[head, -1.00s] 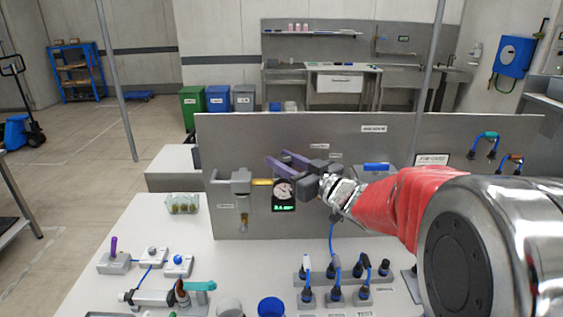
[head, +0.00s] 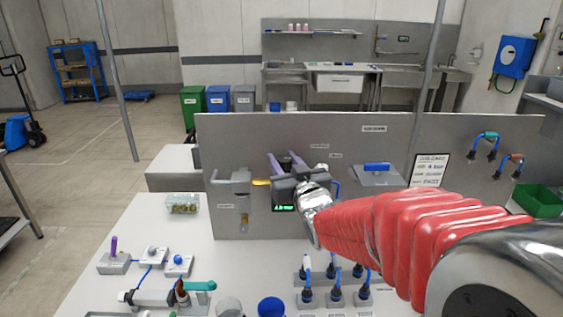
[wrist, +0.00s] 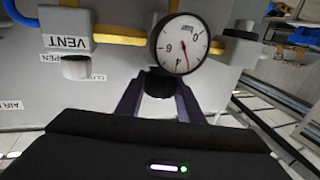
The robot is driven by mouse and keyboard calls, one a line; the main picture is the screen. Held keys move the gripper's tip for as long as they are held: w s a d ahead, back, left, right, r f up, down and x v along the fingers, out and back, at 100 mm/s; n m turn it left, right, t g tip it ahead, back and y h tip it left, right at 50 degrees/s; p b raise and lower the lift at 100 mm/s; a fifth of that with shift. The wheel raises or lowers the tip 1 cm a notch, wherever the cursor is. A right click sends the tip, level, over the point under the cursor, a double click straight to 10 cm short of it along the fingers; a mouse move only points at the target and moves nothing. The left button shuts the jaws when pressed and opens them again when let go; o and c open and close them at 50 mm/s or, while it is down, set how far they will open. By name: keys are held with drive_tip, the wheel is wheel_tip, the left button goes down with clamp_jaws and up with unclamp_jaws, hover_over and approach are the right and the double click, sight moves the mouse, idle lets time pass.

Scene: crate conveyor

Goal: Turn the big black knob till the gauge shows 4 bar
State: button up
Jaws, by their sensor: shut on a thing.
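The big black knob (wrist: 158,84) sits below the round gauge in the wrist view. My gripper (wrist: 159,92) is shut on it, with one purple finger at each side. The gauge (wrist: 181,44) has a white dial and appears turned over in this view. Its red needle points down, apparently between the 2 and the 4. In the head view my gripper (head: 286,165) is at the grey panel and hides the knob and the dial.
A grey VENT block (wrist: 66,28) and yellow pipe (wrist: 120,36) lie beside the gauge. The grey upright panel (head: 230,140) stands behind. On the white bench are a clear box (head: 183,204), blue cup (head: 271,307) and several hose plugs (head: 335,292).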

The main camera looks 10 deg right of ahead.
drive_tip(key=shift+m+g+h, duration=0.15)
drive_tip(key=shift+m+h, duration=0.9)
drive_tip(key=shift+h, duration=0.55)
drive_tip(key=shift+m+g+h, duration=0.15)
drive_tip(key=shift+m+h, duration=0.9)
drive_tip(key=shift+h, duration=0.55)
drive_tip(key=o, duration=1.1)
drive_tip(key=shift+c, duration=0.2)
drive_tip(key=shift+s, duration=0.1)
drive_tip(key=v, duration=1.3)
drive_tip(key=shift+s, duration=0.3)
drive_tip(key=shift+a, duration=0.1)
